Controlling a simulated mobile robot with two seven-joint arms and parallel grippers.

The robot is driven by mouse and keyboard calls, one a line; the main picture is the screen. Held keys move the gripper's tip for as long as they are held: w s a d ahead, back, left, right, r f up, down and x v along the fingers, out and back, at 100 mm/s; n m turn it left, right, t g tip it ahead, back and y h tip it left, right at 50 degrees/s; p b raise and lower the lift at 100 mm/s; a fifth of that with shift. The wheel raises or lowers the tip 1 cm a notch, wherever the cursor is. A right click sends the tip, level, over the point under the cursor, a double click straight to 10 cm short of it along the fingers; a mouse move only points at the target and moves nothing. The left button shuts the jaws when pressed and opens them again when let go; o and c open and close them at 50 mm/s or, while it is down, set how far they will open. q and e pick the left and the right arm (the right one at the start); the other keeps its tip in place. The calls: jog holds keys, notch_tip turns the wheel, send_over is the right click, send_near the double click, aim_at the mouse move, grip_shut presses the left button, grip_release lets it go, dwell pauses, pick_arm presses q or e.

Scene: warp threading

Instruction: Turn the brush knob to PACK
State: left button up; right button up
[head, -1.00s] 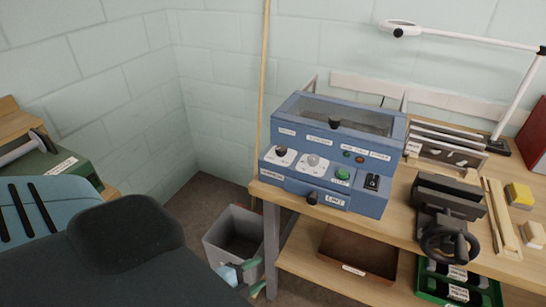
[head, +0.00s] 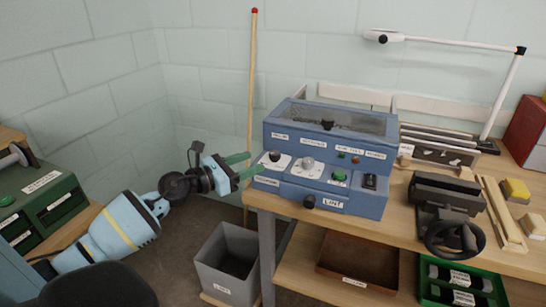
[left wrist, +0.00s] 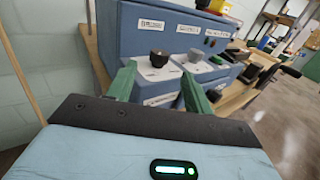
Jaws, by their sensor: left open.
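The blue machine (head: 330,140) stands on the bench with controls on its sloped front. A black knob (head: 275,156) sits on a white dial plate at the left end, and a grey knob (head: 308,162) sits to its right. The black knob looks like the brush knob, but its labels are too small to read surely. It also shows in the left wrist view (left wrist: 157,56), beyond the fingertips and between them. My left gripper (head: 249,166) is open and empty, its green fingers just left of the black knob and pointing at it. My right gripper is not in view.
A green button (head: 339,175), a black switch (head: 370,181) and a LINT drawer with a black knob (head: 309,201) are close by. A grey bin (head: 226,265) stands on the floor below. A wooden pole (head: 252,90) leans behind my left gripper. A vise (head: 445,205) stands on the right.

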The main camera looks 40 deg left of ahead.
aim_at(270, 155)
pick_arm(q)
jog(key=shift+p+x, duration=0.45)
jog(key=shift+x, duration=3.15)
jog(key=shift+s, duration=0.1)
jog(key=c, duration=1)
